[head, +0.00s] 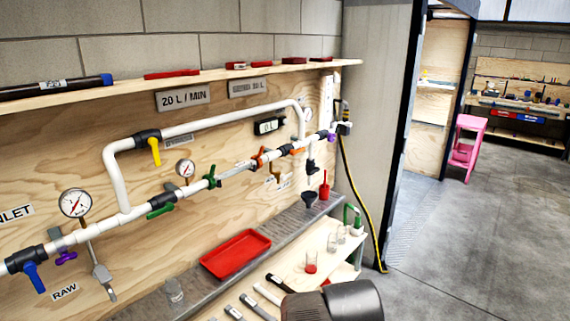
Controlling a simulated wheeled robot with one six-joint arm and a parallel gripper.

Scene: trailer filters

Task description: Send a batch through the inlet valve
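The inlet valve (27,260) is a black valve body on the white pipe at the far left. Its blue handle (34,277) points down, across the line of the pipe. A yellow-handled valve (154,150) on the upper pipe points down. A green handle (160,211) lies roughly along the lower pipe. A counter (268,126) reads about "0 L", small.
A lower shelf (300,262) holds glassware and tools. A yellow-black hose (362,205) hangs at its right. Concrete floor (470,250) is clear.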

